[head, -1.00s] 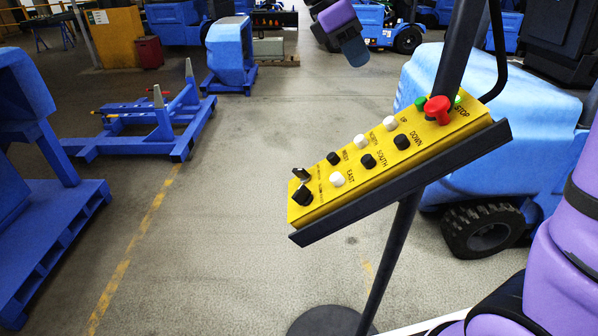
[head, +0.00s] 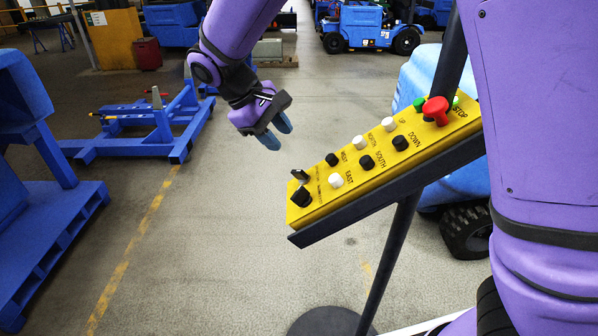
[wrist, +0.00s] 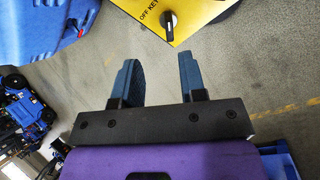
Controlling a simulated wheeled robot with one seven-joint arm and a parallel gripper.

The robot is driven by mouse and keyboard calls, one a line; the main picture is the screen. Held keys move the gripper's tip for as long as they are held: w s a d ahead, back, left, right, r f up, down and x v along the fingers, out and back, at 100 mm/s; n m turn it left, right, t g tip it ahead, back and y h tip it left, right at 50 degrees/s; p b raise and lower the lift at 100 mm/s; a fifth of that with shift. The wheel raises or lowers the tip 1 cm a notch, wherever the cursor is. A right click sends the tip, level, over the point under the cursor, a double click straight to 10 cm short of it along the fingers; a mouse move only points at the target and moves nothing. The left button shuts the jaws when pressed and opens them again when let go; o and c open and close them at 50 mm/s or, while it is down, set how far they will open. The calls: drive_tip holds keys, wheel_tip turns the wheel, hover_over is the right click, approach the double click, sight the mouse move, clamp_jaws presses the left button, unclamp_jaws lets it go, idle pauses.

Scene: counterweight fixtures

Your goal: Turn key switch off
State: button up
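A yellow control box (head: 352,188) is mounted tilted on a dark stand. At its lower left end are two dark rotary controls, a front black knob (head: 301,196) and a rear one (head: 299,176). In the wrist view, a black key switch (wrist: 170,24) with a pale line sits beside the label "OFF KEY" at the top edge. I cannot tell surely which head-view control it is. My gripper (head: 277,134) is above and left of that end, apart from the box. Its blue fingers (wrist: 158,60) are spread, with nothing between them.
The box also carries several black and white push buttons and a red STOP button (head: 436,109). The stand's post (head: 390,255) runs to a round floor base. A blue vehicle (head: 420,75) stands behind the box. Blue frames (head: 165,125) stand left; the floor between is clear.

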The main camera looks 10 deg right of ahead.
sight(298, 171)
drive_tip(key=shift+m, duration=0.3)
drive_tip(key=x, duration=0.3)
drive_tip(key=a+x, duration=0.1)
drive_tip(key=x, duration=0.7)
drive_tip(key=shift+a+f, duration=0.15)
drive_tip(key=shift+f, duration=0.3)
clamp_jaws()
